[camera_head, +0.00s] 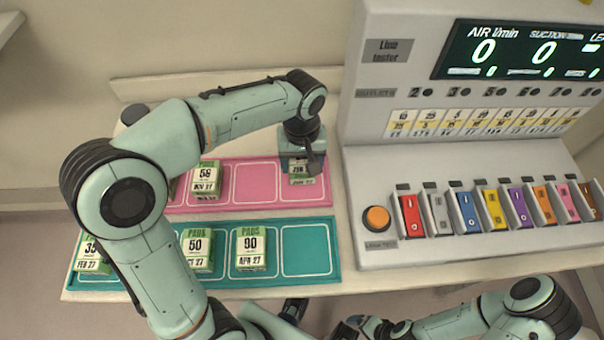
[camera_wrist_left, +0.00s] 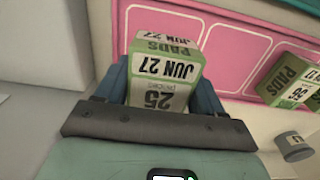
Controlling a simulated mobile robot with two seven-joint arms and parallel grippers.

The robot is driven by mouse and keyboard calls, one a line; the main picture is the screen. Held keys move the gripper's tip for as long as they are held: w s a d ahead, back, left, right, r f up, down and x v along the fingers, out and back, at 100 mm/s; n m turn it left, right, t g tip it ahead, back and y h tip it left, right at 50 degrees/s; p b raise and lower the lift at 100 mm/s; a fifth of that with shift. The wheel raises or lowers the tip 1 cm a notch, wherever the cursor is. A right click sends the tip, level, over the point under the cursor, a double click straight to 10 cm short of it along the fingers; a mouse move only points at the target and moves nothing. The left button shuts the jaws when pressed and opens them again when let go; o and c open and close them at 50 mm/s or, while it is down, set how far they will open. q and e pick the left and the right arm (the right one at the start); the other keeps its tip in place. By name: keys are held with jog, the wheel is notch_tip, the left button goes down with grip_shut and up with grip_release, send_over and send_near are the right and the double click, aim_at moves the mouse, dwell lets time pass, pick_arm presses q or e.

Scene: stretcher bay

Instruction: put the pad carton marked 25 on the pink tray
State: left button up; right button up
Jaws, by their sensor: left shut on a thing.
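The pad carton marked 25 (camera_wrist_left: 160,90), white and green with JUN 27 on it, is between the fingers of my left gripper (camera_head: 303,160), which is shut on it. In the head view the carton (camera_head: 303,178) shows below the gripper, over the rightmost compartment of the pink tray (camera_head: 236,208). I cannot tell whether it touches the tray. The pink tray also shows behind the carton in the left wrist view (camera_wrist_left: 228,55). My right gripper (camera_head: 352,328) is low at the bottom edge, partly cut off; its jaws are unclear.
A carton (camera_head: 206,178) dated NOV 27 stands on the pink tray, with a bare compartment to its right. The teal tray (camera_head: 290,283) in front holds several cartons; its rightmost compartment is bare. The line tester (camera_head: 440,160) stands close on the right.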

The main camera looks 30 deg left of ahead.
pick_arm(q)
jog(key=shift+f+b, duration=0.3)
jog(key=shift+f, duration=2.15)
jog(key=shift+f, duration=0.1)
jog(key=shift+f, duration=0.15)
jog(key=o, duration=1.2)
